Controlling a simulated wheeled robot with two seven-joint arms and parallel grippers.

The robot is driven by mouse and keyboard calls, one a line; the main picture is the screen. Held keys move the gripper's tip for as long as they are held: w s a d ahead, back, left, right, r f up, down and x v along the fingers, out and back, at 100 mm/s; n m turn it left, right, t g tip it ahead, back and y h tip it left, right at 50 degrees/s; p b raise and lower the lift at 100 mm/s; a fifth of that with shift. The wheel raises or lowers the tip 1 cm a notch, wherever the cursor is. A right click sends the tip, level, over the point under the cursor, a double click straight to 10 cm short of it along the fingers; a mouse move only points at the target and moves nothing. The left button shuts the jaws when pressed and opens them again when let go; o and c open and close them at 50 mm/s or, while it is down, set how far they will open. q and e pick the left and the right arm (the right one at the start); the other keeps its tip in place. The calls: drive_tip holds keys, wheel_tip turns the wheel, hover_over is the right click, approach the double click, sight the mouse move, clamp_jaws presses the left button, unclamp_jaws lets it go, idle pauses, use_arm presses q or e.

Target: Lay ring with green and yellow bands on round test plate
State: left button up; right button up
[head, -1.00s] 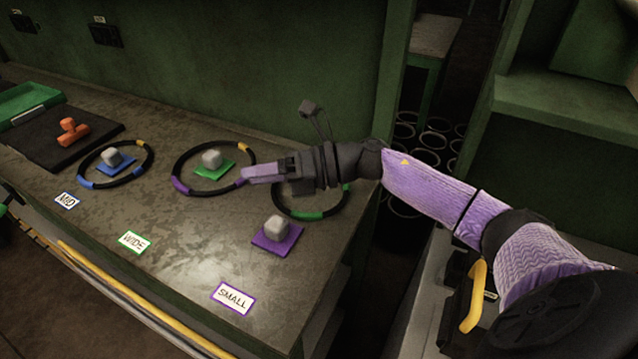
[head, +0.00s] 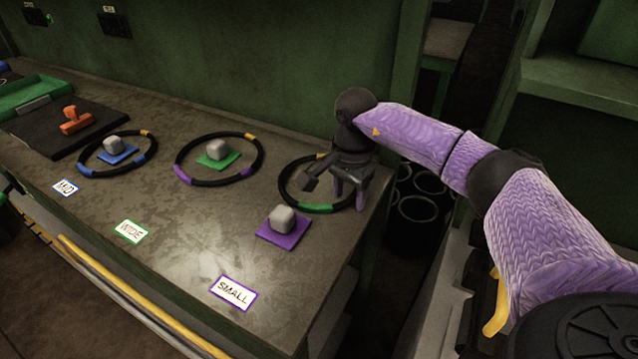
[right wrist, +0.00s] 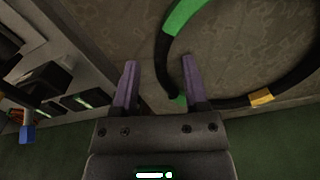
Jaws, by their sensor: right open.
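The black ring with green and yellow bands (head: 315,207) lies flat at the right end of the bench. Its green band faces the front, and a yellow band shows at its back. My right gripper (head: 350,200) points down over the ring's right side, open, its purple fingers apart. In the right wrist view, part of the ring (right wrist: 183,18) curves near and between the open fingertips (right wrist: 160,75); whether they touch it I cannot tell. No round test plate can be made out. My left gripper is not in view.
A purple tile with a grey block (head: 282,220) sits just in front of the ring. A purple-and-yellow-banded ring (head: 211,183) surrounds a green tile; a blue-and-yellow-banded ring (head: 90,172) surrounds a blue tile. An orange-handled object (head: 75,121) stands on a black mat at left.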

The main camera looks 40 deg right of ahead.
clamp_jaws()
idle(0.5)
